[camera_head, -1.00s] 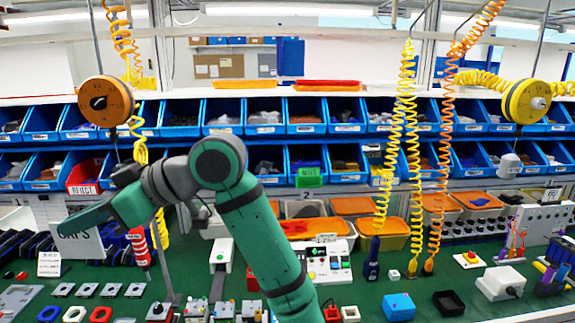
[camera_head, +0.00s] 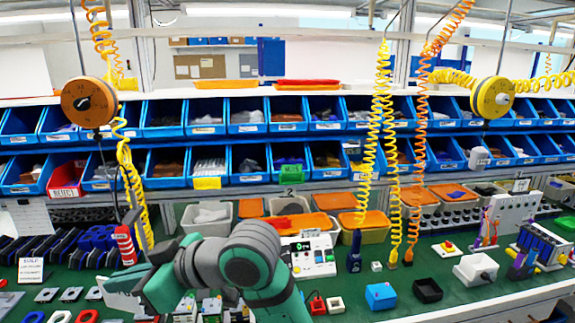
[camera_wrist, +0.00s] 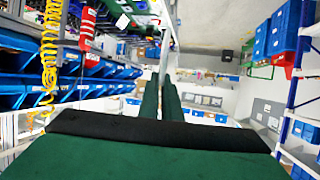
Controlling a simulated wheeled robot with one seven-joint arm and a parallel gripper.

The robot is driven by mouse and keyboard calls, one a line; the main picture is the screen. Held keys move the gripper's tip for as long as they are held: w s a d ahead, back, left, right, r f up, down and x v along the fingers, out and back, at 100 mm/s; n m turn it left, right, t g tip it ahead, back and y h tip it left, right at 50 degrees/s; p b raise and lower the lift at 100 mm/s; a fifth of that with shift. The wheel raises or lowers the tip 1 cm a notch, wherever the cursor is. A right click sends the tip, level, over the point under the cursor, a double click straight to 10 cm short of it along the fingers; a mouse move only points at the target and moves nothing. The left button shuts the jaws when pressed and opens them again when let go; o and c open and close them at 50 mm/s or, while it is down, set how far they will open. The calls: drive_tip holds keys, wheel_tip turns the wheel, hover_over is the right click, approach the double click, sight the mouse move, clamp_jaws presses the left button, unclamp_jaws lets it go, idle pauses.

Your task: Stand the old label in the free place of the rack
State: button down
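I cannot tell for sure which piece is the old label. A small white printed card (camera_head: 31,271) stands on the green bench at the left. Dark blue and black slotted holders (camera_head: 98,238) stand behind it, possibly the rack; a free place cannot be made out. My gripper (camera_head: 125,283) is low over the left part of the bench, right of the card, pointing left. In the wrist view its two green fingers (camera_wrist: 161,100) lie close together with a narrow gap.
Blue bins (camera_head: 247,119) fill the shelves behind, with a red bin (camera_head: 66,178) at left. A red-and-white tool (camera_head: 125,244) hangs close to my gripper. Coiled yellow hoses (camera_head: 374,145) hang at centre right. Small parts crowd the bench; a blue box (camera_head: 381,296) sits at right.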

drive_tip(key=w+d+f+m+t+h, duration=0.3)
drive_tip(key=d+f, duration=0.9)
drive_tip(key=f, duration=0.6)
drive_tip(key=w+d+f+m+t+h, duration=0.3)
drive_tip(key=d+f+m+t+h, duration=0.2)
drive_tip(key=d+f, duration=0.8)
drive_tip(key=w+d+f+m+t+h, duration=0.4)
drive_tip(key=d+f+m, duration=0.5)
drive_tip(key=f, duration=1.6)
drive_tip(key=d+h, duration=0.1)
drive_tip(key=d, duration=0.3)
drive_tip(key=shift+d+f+h, duration=0.2)
drive_tip(key=shift+f+h, duration=0.05)
drive_tip(key=shift+h, duration=0.05)
drive_tip(key=shift+w+r+t, duration=0.1)
drive_tip(key=shift+r+t, duration=0.05)
drive_tip(key=shift+t, duration=0.15)
